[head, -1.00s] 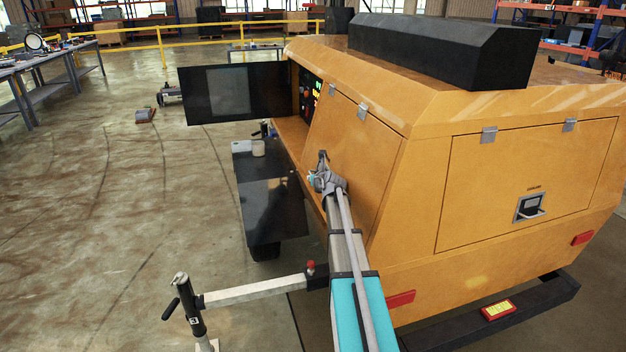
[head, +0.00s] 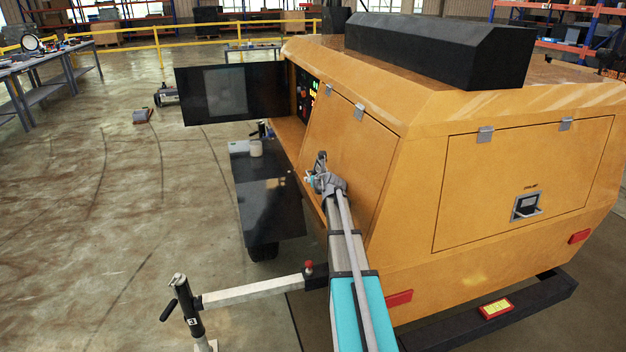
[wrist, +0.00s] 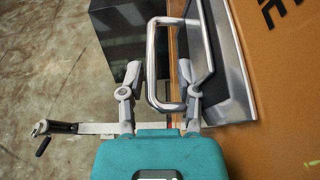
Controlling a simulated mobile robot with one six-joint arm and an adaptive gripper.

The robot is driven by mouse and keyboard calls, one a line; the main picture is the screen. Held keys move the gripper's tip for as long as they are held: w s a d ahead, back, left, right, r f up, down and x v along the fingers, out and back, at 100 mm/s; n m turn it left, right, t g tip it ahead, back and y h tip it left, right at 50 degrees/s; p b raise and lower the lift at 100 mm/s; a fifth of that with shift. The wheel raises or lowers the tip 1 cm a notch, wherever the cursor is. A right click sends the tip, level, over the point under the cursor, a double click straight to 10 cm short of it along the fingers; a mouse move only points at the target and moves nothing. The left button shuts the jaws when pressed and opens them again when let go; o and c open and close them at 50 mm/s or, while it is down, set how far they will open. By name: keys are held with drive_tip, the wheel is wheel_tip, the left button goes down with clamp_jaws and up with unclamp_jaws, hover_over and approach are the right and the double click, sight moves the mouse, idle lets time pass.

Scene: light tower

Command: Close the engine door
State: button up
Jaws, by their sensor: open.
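The engine door (head: 348,150) is the orange side panel of the light tower, with hinges along its top edge. It lies close to the body side; I cannot tell whether it is fully flush. Its metal loop handle (wrist: 152,62) stands out from a grey recessed plate in the wrist view. My gripper (wrist: 160,72) is open, with one finger on each side of the handle, not clamped on it. In the head view my gripper (head: 318,178) is at the door's lower left part, and the handle is partly hidden by it.
A black door (head: 228,94) with a window stands open to the left, beside the lit control panel (head: 306,92). A black fender (head: 270,205) lies below. An outrigger with a jack (head: 186,310) sticks out at the front left. The floor to the left is largely clear.

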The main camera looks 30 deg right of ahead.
drive_tip(key=s+a+r+p, duration=0.2)
drive_tip(key=s+a, duration=0.1)
drive_tip(key=s, duration=0.3)
drive_tip(key=s+a+r+p, duration=0.2)
drive_tip(key=s+a, duration=0.2)
drive_tip(key=s, duration=0.2)
drive_tip(key=shift+s+r, duration=0.25)
drive_tip(key=shift+r, duration=0.1)
idle(1.6)
drive_tip(key=shift+r, duration=0.1)
idle(0.7)
